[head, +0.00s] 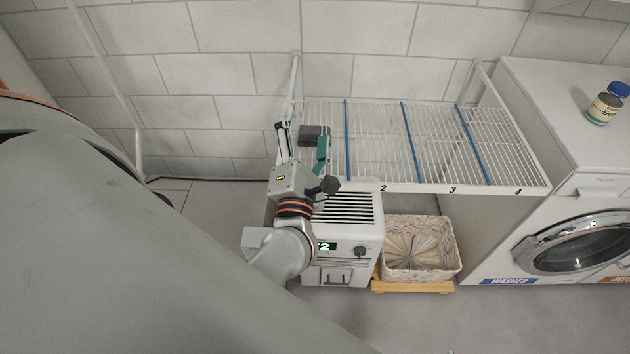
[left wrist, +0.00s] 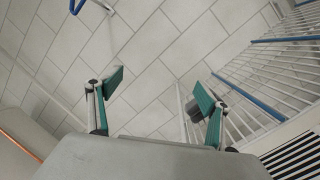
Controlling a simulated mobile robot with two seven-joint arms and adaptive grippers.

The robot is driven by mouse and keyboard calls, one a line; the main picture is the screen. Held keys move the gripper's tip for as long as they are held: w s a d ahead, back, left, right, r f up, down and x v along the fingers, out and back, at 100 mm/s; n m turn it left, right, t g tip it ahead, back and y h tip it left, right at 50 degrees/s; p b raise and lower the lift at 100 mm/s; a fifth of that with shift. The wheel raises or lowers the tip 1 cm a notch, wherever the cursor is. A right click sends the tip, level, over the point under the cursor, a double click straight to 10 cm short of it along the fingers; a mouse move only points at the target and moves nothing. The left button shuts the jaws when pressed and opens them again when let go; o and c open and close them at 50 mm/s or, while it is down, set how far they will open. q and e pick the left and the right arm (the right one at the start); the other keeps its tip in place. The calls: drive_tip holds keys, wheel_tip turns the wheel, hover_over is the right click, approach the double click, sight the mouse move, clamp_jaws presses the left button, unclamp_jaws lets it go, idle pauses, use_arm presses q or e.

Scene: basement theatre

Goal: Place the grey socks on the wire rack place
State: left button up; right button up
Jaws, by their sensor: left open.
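A small dark grey bundle, which looks like the grey socks (head: 313,130), lies at the left end of the white wire rack (head: 430,187), left of the first blue divider. My left gripper (head: 302,148) is over that end of the rack, its fingers spread. The bundle shows behind and beside the green-padded right finger; I cannot tell if they touch. In the left wrist view the gripper (left wrist: 160,90) is open with bare wall tiles between its fingertips. A grey patch beside the right finger may be the bundle. My right gripper is out of view.
Blue dividers split the rack; labels 2, 3 and 4 show, and those sections are empty. Below stand a white appliance (head: 345,250) and a wicker basket (head: 452,262). A washer (head: 545,190) with a blue-capped jar (head: 606,104) is at right. A tiled wall is behind.

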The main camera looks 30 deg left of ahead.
use_arm(q)
drive_tip(key=s+d+f+m+t+h, duration=0.1)
drive_tip(key=d+f+m+h, duration=0.45)
drive_tip(key=m, duration=0.55)
drive_tip(key=s+d+f+m+h, duration=0.1)
drive_tip(key=d+f+m+h, duration=0.3)
drive_tip(key=d+m+h, duration=0.45)
drive_tip(key=s+a+f+m+g+y, duration=0.1)
drive_tip(key=s+f+m+g, duration=0.3)
drive_tip(key=f, duration=0.7)
drive_tip(key=s+a+f+m+g, duration=0.1)
drive_tip(key=s+f+m+g, duration=0.3)
drive_tip(key=s+f+m, duration=0.4)
wheel_tip(320, 180, down, 5)
drive_tip(key=m, duration=0.3)
drive_tip(key=shift+a+r+y, duration=0.2)
drive_tip(key=shift+a+y, duration=0.05)
drive_tip(key=shift+y, duration=0.15)
drive_tip(key=shift+w, duration=0.1)
